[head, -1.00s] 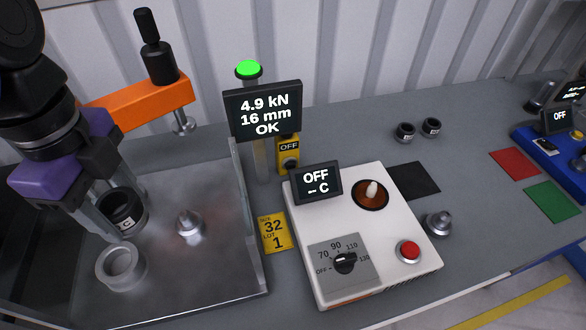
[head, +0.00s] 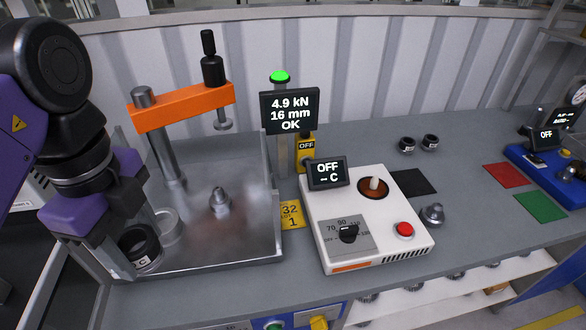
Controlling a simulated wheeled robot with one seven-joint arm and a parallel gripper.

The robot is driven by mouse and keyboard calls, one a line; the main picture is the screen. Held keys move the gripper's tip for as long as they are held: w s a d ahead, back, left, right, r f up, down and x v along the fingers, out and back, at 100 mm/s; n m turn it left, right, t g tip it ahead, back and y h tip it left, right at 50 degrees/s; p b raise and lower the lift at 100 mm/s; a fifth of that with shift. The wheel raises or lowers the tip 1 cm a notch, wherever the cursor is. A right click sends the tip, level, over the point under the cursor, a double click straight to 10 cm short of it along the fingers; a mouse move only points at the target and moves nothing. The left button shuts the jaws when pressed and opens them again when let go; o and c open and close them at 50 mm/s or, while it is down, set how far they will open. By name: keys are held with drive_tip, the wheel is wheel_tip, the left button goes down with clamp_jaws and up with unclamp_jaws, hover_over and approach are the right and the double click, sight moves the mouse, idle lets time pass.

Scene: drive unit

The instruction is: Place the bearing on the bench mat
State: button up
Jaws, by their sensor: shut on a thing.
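My gripper (head: 136,252) is at the left front of the press tray and is shut on a black ring-shaped bearing (head: 141,240) with a white label, of which a "C" is readable. The bearing is at the tray's front left corner; its exact height above the tray is hard to tell. A black square mat (head: 413,183), which looks like the bench mat, lies flat on the grey bench behind the white heater box, far to the right of my gripper. Its left part is hidden by the heater; the visible part is bare.
The press (head: 182,107) has an orange arm, and a metal tray (head: 250,230) with a pale ring cup (head: 168,226) and a cone. Two dark rings (head: 419,143) sit behind the mat; red (head: 505,175) and green (head: 539,207) squares lie right.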

drive_tip(key=shift+w+d+f+n, duration=0.2)
drive_tip(key=shift+d+f, duration=0.25)
drive_tip(key=shift+d, duration=0.15)
drive_tip(key=shift+w+d+f+n, duration=0.1)
drive_tip(key=shift+d+f+n, duration=0.1)
drive_tip(key=shift+d+f, duration=0.3)
drive_tip(key=w+d+f+n, duration=0.2)
drive_tip(key=d+f+n, duration=0.4)
drive_tip(key=d+f, duration=0.4)
drive_tip(key=w+d+f+n, duration=0.2)
drive_tip(key=d+f+n, duration=0.4)
drive_tip(key=d+f, duration=0.5)
drive_tip(key=w+d+f+n, duration=0.2)
drive_tip(key=d+f+n, duration=0.4)
drive_tip(key=d+f, duration=0.5)
drive_tip(key=shift+d, duration=4.7)
